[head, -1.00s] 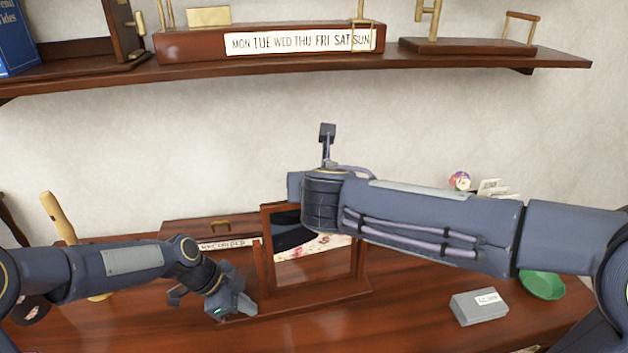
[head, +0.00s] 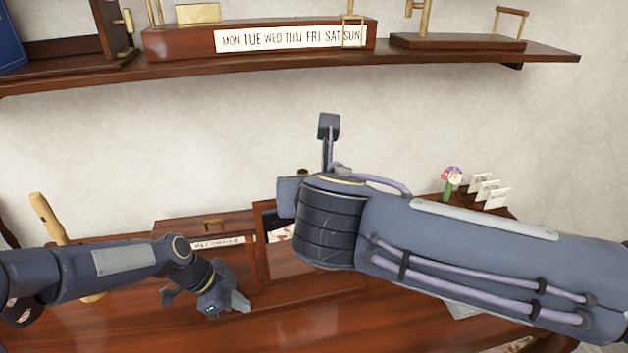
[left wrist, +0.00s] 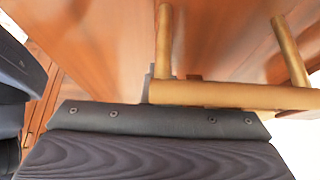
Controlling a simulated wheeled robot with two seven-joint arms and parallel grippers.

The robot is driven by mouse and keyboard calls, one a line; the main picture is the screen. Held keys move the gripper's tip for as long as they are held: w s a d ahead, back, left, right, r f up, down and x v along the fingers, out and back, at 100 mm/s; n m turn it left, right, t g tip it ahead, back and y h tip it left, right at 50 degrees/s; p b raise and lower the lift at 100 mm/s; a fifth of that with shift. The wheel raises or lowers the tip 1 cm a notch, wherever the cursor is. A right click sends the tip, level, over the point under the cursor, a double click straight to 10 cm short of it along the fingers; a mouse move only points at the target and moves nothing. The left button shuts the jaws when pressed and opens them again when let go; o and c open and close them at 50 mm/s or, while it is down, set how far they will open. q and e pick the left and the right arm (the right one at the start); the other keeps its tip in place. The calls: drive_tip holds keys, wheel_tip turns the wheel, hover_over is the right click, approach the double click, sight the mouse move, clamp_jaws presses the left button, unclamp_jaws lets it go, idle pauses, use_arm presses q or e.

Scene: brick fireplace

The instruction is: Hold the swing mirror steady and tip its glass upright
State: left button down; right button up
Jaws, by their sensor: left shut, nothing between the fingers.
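The swing mirror (head: 259,243) has a reddish-brown wooden frame and stands on the desk. My right forearm and wrist cover most of it; the frame's left side, a strip of glass (head: 283,232) and part of the base (head: 310,292) show. The tilt of the glass is hard to tell. My left gripper (head: 241,303) is shut and empty, low at the left front of the mirror, by the left end of its base; contact cannot be told. In the left wrist view, its dark body (left wrist: 160,122) is in front. My right gripper is hidden behind my right wrist.
Flowers (head: 451,178) and a card holder (head: 488,192) are at the back right. A shelf (head: 290,72) crosses above. In the left wrist view, a golden bar handle (left wrist: 230,95) crosses reddish wood.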

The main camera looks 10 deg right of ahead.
use_arm(q)
drive_tip(key=shift+r, duration=0.2)
idle(0.4)
drive_tip(key=shift+d+r+p, duration=0.1)
drive_tip(key=shift+r+p, duration=1.45)
drive_tip(key=shift+r, duration=1.35)
